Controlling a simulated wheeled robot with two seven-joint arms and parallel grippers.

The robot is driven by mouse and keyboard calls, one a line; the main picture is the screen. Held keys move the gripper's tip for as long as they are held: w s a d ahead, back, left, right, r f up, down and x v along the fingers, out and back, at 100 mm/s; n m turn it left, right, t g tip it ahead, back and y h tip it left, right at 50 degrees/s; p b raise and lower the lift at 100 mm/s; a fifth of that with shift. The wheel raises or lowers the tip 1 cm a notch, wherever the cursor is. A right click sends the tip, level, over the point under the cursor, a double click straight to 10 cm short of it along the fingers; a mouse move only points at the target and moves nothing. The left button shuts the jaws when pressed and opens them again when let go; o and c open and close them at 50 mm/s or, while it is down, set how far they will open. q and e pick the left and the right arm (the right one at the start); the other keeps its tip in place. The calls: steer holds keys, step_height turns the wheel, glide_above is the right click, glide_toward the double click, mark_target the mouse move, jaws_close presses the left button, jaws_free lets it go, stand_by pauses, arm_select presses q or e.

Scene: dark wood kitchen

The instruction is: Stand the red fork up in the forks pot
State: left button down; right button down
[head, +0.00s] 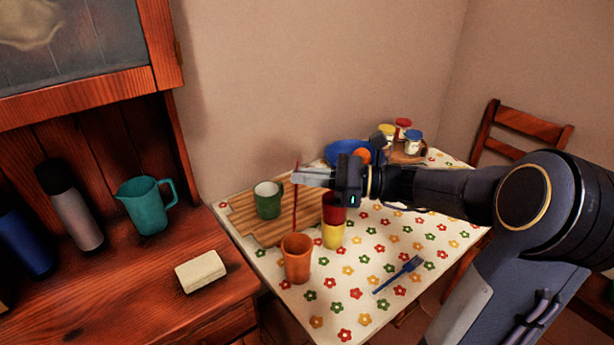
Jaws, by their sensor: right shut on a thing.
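My right gripper (303,177) reaches in from the right over the table and is shut on the red fork (295,208). The fork hangs upright as a thin red line, its lower end near the rim of the orange pot (297,262) in the picture. I cannot tell whether that end is above, behind or inside the rim. A green pot (267,204) stands on the slatted wooden board (245,222), left of the fork. No label shows which pot is for forks. My left gripper is out of view.
A red cup (333,214) sits above a yellow cup (332,237) beside the orange pot. A blue fork (398,275) lies on the flowered tablecloth (362,300). A blue bowl (340,149) and several jars (413,142) stand behind. A teal jug (148,207) stands on the left cabinet.

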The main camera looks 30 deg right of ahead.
step_height(320, 180, down, 11)
steer(key=b, duration=0.6)
steer(key=shift+b, duration=0.35)
stand_by(0.3)
steer(key=c, duration=1.5)
jaws_free()
steer(key=v, duration=0.8)
